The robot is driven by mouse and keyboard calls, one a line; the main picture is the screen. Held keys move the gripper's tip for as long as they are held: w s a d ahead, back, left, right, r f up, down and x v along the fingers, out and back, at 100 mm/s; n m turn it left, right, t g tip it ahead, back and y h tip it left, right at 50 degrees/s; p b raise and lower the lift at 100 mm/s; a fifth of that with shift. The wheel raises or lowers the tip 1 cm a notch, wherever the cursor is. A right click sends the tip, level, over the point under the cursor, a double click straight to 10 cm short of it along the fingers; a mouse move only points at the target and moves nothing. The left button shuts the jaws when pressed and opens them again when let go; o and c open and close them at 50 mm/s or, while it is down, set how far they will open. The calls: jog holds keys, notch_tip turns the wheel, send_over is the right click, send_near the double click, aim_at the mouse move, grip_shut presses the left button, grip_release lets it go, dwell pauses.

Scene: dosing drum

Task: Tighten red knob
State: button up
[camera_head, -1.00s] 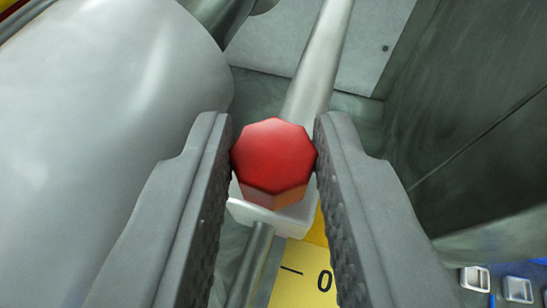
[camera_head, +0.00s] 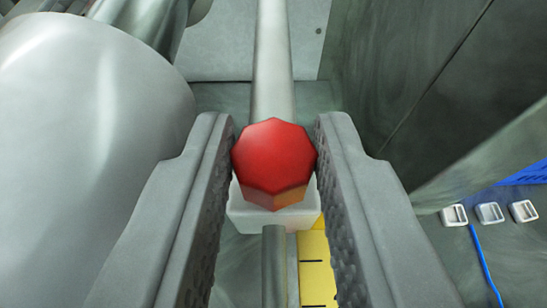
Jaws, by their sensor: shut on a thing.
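The red knob (camera_head: 274,156) is faceted and sits in the middle of the view, on top of a pale block (camera_head: 272,216). A grey rod (camera_head: 273,265) shows below the block, and a thicker metal tube (camera_head: 271,60) runs up behind the knob. My gripper (camera_head: 274,150) has one grey, ridged finger on each side of the knob and is shut on it, with the fingertips against its left and right sides. The underside of the knob is hidden.
A large rounded grey drum (camera_head: 90,150) fills the left side, close to the left finger. A dark metal wall (camera_head: 430,80) stands at the right. A yellow scale strip (camera_head: 314,270) lies below the block. Several pale sockets (camera_head: 489,213) and a blue cable (camera_head: 485,262) are at the lower right.

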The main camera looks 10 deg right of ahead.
jog(key=o, duration=1)
jog(key=v, duration=1.7)
jog(key=shift+r, duration=0.2)
jog(key=shift+s, duration=0.1)
jog(key=shift+c, duration=0.2)
